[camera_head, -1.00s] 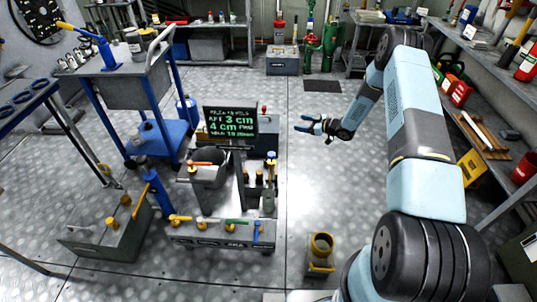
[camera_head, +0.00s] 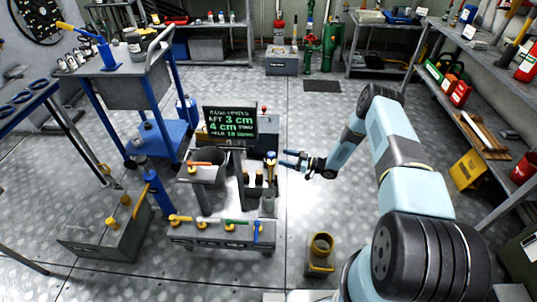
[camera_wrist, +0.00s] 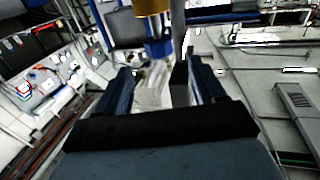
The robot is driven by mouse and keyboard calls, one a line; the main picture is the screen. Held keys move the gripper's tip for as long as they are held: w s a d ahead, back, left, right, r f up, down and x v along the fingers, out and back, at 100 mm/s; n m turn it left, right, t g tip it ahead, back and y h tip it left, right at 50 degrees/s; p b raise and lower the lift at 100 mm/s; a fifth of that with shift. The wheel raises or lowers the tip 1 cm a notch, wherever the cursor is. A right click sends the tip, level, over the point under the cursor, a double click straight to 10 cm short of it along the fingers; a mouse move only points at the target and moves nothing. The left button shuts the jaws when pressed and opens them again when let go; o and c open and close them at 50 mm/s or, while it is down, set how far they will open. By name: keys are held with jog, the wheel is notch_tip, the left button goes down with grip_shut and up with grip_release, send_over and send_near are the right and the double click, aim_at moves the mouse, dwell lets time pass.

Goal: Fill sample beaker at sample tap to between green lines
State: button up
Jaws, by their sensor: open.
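My gripper (camera_head: 287,160) is open and empty in the head view, at the right side of the central bench. Its two dark blue fingers point left toward a yellow-and-blue fitting (camera_head: 270,158) on an upright, possibly the sample tap. In the wrist view, my gripper (camera_wrist: 158,82) has its fingers apart, with a yellow fitting with a blue end (camera_wrist: 154,28) just beyond and above the gap. A pale, blurred shape (camera_wrist: 152,85) shows between the fingers; I cannot tell if it is the beaker. A grey cylinder (camera_head: 268,204) stands lower on the bench. No green lines are discernible.
A row of coloured valves sits on a front box (camera_head: 220,236).

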aim_at(269, 153)
jog(key=x, duration=0.9)
jog(key=shift+w+a, duration=0.1)
jog(key=shift+a, duration=0.2)
jog(key=c, duration=0.9)
jog(key=shift+d, duration=0.2)
jog(key=shift+c, duration=0.3)
jog(key=shift+a, duration=0.1)
jog(key=shift+m+t, duration=0.3)
jog(key=shift+t, duration=0.2)
jog(key=shift+m+t+h, duration=0.4)
jog(key=shift+m+t, duration=0.1)
jog(key=shift+t, duration=0.2)
jog(key=shift+w+m+t+h, duration=0.2)
jog(key=shift+m+t+h, duration=0.8)
jog(key=shift+t, duration=0.35)
jog(key=shift+w+m+t+h, duration=0.2)
jog(key=shift+m+t+h, duration=0.8)
jog(key=shift+t, duration=0.35)
jog(key=shift+r+m, duration=0.1)
jog(key=shift+m, duration=0.2)
